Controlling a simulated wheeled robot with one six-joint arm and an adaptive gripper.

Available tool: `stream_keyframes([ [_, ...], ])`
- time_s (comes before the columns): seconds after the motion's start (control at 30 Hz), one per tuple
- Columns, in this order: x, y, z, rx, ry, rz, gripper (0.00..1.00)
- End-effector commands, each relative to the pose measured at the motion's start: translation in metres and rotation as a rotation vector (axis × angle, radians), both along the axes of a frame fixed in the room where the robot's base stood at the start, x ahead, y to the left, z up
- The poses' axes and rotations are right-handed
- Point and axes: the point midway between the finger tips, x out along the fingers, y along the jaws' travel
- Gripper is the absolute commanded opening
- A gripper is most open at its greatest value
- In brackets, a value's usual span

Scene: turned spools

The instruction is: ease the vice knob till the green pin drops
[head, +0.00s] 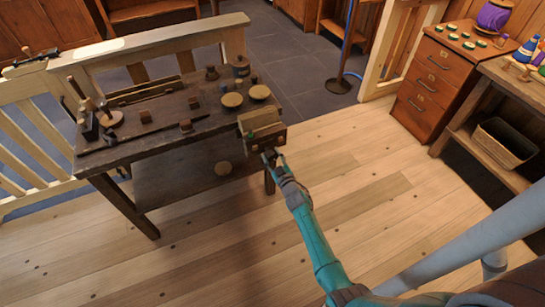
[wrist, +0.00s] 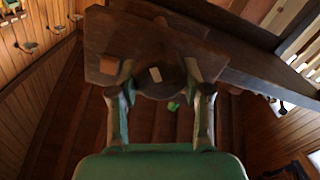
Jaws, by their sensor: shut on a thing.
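The vice (head: 264,130) is a wooden block at the front right corner of the dark workbench. A small green pin (head: 251,134) shows on the vice's left side. My gripper (head: 271,157) is at the vice's front face, its arm reaching up from below. In the wrist view, my gripper (wrist: 160,88) has its two fingers shut on the dark round vice knob (wrist: 158,88), one on each side. A pale patch marks the knob's face. A small green bit (wrist: 173,105) shows just below the knob; I cannot tell whether it is the pin.
The workbench (head: 150,133) carries round wooden lids (head: 232,100), small blocks and tools. A lower shelf (head: 180,182) sits under it. A drawer cabinet (head: 435,75) and side table (head: 515,75) stand at the right. The plank floor between is clear.

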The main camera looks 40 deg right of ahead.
Motion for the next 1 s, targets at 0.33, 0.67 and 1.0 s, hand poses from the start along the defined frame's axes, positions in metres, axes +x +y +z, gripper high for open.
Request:
stream_keyframes([
  [0.33,0.0018,0.0015,0.0004,-0.316,0.089,0.001,0.13],
  [0.67,0.0026,0.0025,-0.0002,-0.618,0.175,0.001,0.13],
  [1.0,0.003,0.0031,-0.0014,-0.927,0.264,0.0,0.13],
])
